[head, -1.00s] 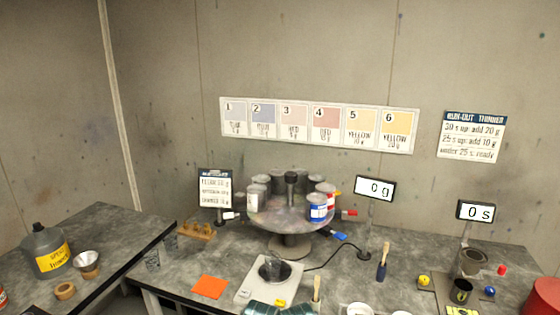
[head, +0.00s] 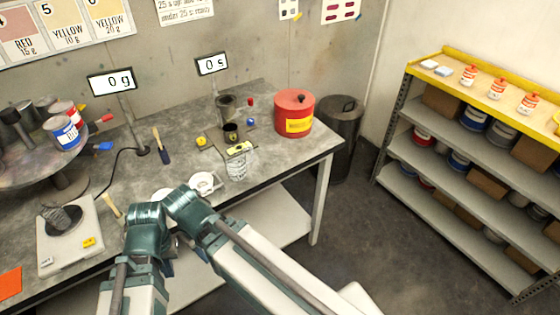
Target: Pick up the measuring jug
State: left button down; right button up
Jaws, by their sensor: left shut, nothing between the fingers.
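A clear, empty-looking vessel with faint markings, apparently the measuring jug (head: 237,168), stands upright near the front edge of the grey bench, right of centre. My left gripper (head: 167,262) is low and largely hidden behind my arm links, in front of the bench edge. It is shut with nothing in it, and is apart from the jug, to the lower left of it. My right gripper cannot be made out.
White dishes (head: 205,185) lie left of the jug. A red can (head: 293,112) stands behind right. A bin (head: 340,135) and shelf rack (head: 465,165) are further right; floor between is clear.

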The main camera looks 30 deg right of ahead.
aim_at(233, 156)
jog(key=z, duration=0.7)
jog(key=u, duration=1.45)
jog(key=k+l+u, duration=0.3)
jog(key=u, duration=0.15)
jog(key=k+l, duration=0.6)
jog(key=l, duration=0.1)
